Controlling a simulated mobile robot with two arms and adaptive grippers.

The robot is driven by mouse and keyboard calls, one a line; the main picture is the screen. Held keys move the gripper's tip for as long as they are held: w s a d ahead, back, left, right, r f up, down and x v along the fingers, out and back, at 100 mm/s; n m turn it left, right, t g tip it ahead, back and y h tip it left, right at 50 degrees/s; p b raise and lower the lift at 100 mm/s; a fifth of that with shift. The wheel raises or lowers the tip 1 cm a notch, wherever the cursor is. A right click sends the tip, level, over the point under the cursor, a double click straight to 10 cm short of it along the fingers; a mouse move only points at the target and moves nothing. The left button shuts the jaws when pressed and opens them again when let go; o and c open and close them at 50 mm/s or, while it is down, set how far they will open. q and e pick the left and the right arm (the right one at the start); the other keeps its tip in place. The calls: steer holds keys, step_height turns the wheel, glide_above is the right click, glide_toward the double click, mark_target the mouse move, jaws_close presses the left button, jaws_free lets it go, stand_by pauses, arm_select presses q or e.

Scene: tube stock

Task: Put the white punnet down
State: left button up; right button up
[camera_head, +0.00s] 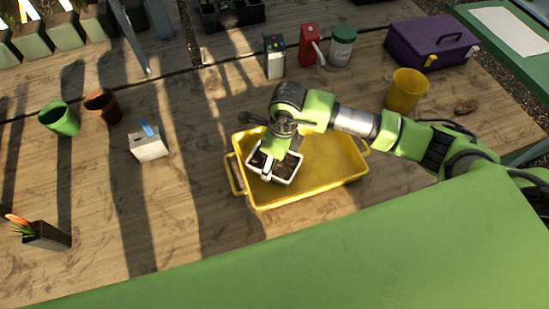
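The white punnet (288,176), with dark soil in its compartments, is at the left part of the yellow tray (335,185). My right gripper (268,167) comes down on the punnet from above and looks shut on its middle or far side. The gripper's body hides part of the punnet's far side. I cannot tell whether the punnet's base touches the tray floor. My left gripper is not in view.
A white box with a blue item (149,147) stands left of the tray. A yellow cup (405,91), red can (310,45), green-lidded tub (341,47) and purple toolbox (430,43) stand behind. The tray's right half is empty.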

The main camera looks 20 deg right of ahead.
mark_target(279, 163)
steer(key=shift+f, duration=0.2)
steer(key=o, duration=1.3)
steer(key=shift+r, duration=0.1)
steer(key=shift+r, duration=0.6)
steer(key=r+b, duration=0.1)
steer(key=r, duration=0.2)
steer(key=r+b, duration=0.1)
steer(key=r, duration=0.3)
steer(key=s+d+r+b, duration=0.1)
steer(key=r, duration=0.3)
steer(key=shift+s, duration=0.1)
